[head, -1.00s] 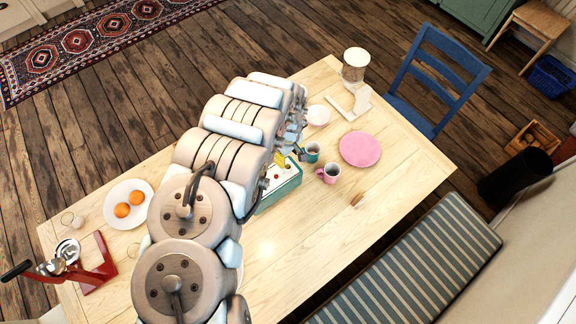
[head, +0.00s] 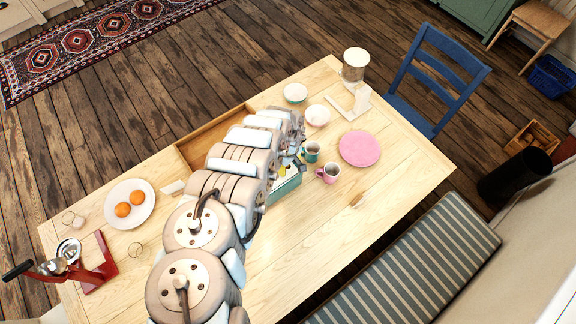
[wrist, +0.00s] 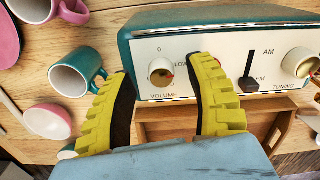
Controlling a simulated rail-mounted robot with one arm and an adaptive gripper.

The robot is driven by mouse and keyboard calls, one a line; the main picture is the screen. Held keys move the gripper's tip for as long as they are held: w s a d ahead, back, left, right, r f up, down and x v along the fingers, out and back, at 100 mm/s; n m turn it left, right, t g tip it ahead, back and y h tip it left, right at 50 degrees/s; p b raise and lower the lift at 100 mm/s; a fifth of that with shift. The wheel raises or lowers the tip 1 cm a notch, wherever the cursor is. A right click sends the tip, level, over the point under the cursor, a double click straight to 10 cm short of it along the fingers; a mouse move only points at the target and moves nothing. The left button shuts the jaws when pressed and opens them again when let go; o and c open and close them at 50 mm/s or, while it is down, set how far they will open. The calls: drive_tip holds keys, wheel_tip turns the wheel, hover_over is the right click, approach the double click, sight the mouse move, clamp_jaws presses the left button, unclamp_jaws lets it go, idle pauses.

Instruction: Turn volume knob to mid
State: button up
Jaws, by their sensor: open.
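The radio is a teal box with a white front; in the wrist view its casing (wrist: 215,18) fills the upper right. Its volume knob (wrist: 160,72), round and cream-coloured, sits above the VOLUME label. A small red mark shows on the knob's right side, towards LOW; 0 is printed above. My gripper (wrist: 163,88) is open, its yellow ribbed fingers on either side of the knob in the picture. I cannot tell whether they touch it. In the head view the radio (head: 287,187) is partly hidden behind my arm.
A tuning knob (wrist: 299,62) and a black slider (wrist: 249,82) are right of the volume knob. A teal mug (wrist: 75,72) is left of the radio. A pink mug (head: 329,174) and a pink plate (head: 360,148) stand nearby. A wooden tray (head: 194,148) lies behind my arm.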

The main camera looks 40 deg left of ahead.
drive_tip(key=shift+s+f, duration=0.1)
drive_tip(key=shift+f, duration=0.3)
clamp_jaws()
idle(0.4)
